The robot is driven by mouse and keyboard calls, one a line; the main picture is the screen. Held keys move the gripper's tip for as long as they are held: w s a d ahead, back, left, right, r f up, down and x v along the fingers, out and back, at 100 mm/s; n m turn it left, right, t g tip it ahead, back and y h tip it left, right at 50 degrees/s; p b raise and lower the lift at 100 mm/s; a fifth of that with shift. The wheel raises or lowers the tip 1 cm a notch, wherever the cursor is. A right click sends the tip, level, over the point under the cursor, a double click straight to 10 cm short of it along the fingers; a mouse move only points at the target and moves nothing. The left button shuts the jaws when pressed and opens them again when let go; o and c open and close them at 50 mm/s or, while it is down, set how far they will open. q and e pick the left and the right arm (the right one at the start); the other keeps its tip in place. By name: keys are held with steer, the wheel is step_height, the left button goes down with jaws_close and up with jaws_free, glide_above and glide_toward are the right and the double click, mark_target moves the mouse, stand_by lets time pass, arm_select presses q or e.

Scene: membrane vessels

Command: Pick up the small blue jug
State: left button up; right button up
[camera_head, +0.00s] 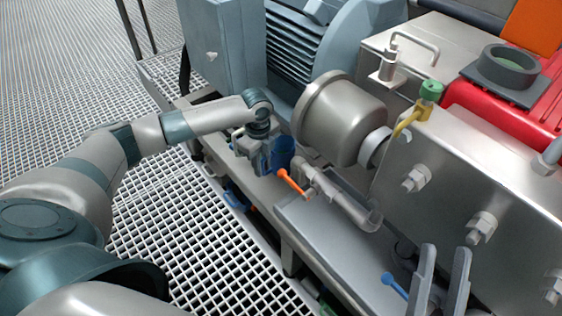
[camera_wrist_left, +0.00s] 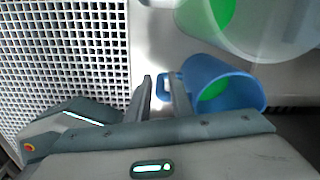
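The small blue jug (camera_head: 283,153) stands on the grey ledge beside the round metal housing in the head view. In the left wrist view, the jug (camera_wrist_left: 228,84) shows a green inside and a handle on its left side. My left gripper (camera_head: 262,158) is at the jug's left side, partly hiding it in the head view. In the left wrist view, my left gripper (camera_wrist_left: 158,72) has its fingers apart, with the handle at the right finger; contact is unclear. My right gripper (camera_head: 442,262) is open and empty at the lower right of the head view.
An orange lever (camera_head: 291,182) and a bent metal pipe (camera_head: 345,203) are close to the jug. The metal housing (camera_head: 330,120) stands behind it. A large pale vessel (camera_wrist_left: 262,45) is near the jug in the wrist view. Grating (camera_head: 180,225) lies left of the ledge.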

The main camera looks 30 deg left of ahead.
arm_select(q)
steer(key=shift+f, duration=0.3)
arm_select(e)
steer(key=shift+d+r, duration=0.15)
steer(key=shift+r, duration=0.15)
arm_select(q)
steer(key=shift+c, duration=0.3)
jaws_close()
steer(key=shift+r, duration=0.2)
